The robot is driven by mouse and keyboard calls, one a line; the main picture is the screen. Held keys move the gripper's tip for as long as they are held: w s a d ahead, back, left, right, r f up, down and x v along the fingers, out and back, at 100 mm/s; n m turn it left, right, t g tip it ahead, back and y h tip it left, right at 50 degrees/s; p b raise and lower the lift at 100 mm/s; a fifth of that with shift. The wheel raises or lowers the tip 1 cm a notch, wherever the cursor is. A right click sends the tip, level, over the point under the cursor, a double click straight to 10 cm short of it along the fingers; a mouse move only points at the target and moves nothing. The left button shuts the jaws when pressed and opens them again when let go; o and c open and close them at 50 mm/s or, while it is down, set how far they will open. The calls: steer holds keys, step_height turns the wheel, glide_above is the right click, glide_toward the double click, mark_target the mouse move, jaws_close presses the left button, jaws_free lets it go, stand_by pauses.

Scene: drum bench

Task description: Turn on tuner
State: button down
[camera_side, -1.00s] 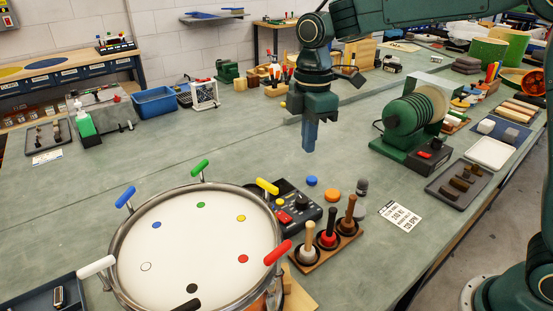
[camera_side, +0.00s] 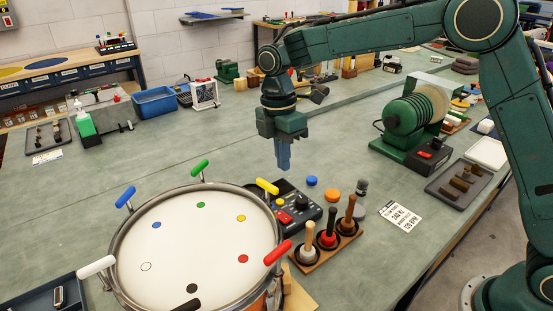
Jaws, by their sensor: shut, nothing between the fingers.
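The tuner looks to be the dark box (camera_side: 288,207) with red buttons and a knob, lying on the bench just right of the drum (camera_side: 195,250). Its left edge is partly hidden by the drum's yellow handle (camera_side: 267,187). My gripper (camera_side: 284,168) points down above the far end of the box, with its blue-grey fingers shut and empty. The fingertips appear to be a little above the box and apart from it. I cannot tell the exact height.
A wooden rack (camera_side: 327,247) with three mallets stands right of the box. A blue cap (camera_side: 311,181) and an orange cap (camera_side: 333,195) lie near it. A green grinder (camera_side: 408,125) stands at the right.

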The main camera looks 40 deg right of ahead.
mark_target(287, 219)
steer(key=shift+f, duration=0.1)
steer(key=f, duration=0.4)
steer(key=s+f, duration=0.1)
steer(key=f, duration=0.8)
steer(key=shift+s+f, duration=0.35)
steer(key=shift+f, duration=0.1)
steer(key=shift+s+f, duration=0.15)
steer(key=shift+w, duration=0.2)
steer(key=shift+w+r, duration=0.25)
steer(key=shift+w, duration=0.35)
steer(key=shift+r, duration=0.1)
